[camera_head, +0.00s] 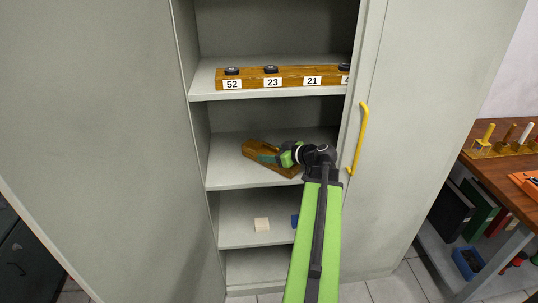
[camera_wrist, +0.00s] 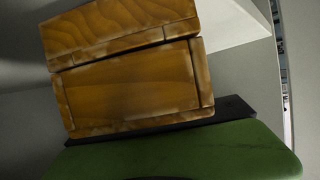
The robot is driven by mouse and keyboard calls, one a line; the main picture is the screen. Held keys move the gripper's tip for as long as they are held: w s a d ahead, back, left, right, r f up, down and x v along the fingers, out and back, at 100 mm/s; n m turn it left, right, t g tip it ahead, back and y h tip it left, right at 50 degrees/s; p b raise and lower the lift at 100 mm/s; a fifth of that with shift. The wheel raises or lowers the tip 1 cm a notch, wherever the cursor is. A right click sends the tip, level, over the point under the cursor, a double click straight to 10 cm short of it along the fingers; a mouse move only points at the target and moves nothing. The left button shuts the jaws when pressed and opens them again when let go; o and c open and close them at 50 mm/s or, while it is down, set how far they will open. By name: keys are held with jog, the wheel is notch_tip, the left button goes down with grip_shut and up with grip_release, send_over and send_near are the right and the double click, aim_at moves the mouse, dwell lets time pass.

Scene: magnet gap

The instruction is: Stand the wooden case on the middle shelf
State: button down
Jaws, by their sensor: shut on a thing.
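The wooden case (camera_head: 256,148) is brown and appears over the middle shelf (camera_head: 230,177) of the open cabinet in the head view. My gripper (camera_head: 270,158) reaches in from the right and is shut on the case. In the wrist view the case (camera_wrist: 135,85) fills the upper middle, slightly tilted in the picture, with a lid seam across it. It sits just beyond the green and black part of my gripper (camera_wrist: 180,148). I cannot tell whether the case's underside touches the shelf. The fingertips' contact is partly hidden.
The shelf above holds a wooden rack (camera_head: 300,77) with numbered labels and black knobs. The cabinet door with a yellow handle (camera_head: 359,140) stands right of my arm. A workbench (camera_head: 500,170) is farther right.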

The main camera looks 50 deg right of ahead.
jog(key=shift+f+b, duration=0.3)
jog(key=shift+f, duration=0.05)
jog(key=shift+c, duration=2.4)
grip_release()
jog(key=shift+s+r, duration=0.1)
